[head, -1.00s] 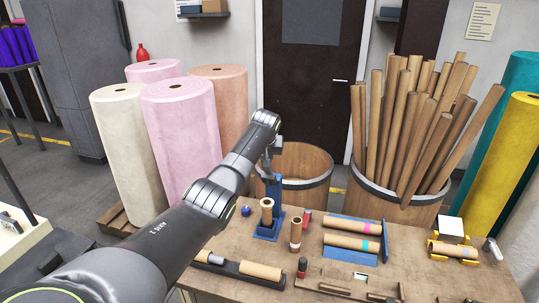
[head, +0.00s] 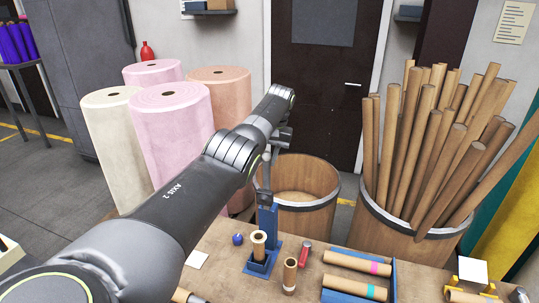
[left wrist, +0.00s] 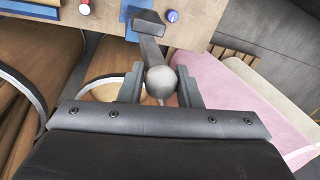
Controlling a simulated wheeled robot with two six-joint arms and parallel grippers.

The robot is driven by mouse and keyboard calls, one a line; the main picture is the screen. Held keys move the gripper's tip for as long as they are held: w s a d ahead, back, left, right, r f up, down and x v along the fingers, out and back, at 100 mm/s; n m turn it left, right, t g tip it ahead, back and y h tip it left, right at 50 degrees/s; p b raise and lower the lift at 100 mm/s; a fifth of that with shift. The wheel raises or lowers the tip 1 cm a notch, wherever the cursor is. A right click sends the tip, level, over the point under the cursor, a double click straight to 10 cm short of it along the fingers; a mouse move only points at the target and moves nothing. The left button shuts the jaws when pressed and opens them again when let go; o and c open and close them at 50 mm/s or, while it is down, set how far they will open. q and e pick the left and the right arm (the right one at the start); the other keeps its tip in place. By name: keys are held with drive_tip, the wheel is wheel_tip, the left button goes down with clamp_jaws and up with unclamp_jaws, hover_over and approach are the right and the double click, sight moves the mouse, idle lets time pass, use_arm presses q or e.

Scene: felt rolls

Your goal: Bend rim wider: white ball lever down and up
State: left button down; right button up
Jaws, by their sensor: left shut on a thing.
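My left gripper (head: 281,138) is at the upper end of the press lever, above the blue press (head: 267,220). In the left wrist view its two fingers (left wrist: 160,88) are on either side of the pale ball (left wrist: 160,81), shut on it. The grey lever arm (left wrist: 151,50) runs from the ball to the press. In the head view the lever slants up from the press and the ball is hidden by the gripper. A tan cardboard tube (head: 258,245) stands upright in the press's blue base. My right gripper is not in view.
Tubes with coloured bands (head: 357,263) lie in a blue rack at right. A wooden barrel (head: 306,190) stands behind the table.

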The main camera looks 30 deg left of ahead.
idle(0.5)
use_arm(q)
drive_tip(key=c, duration=1.3)
unclamp_jaws()
drive_tip(key=shift+a, duration=0.1)
drive_tip(key=shift+o, duration=0.8)
drive_tip(key=shift+w+a+f, duration=0.1)
drive_tip(key=shift+w+f, duration=0.05)
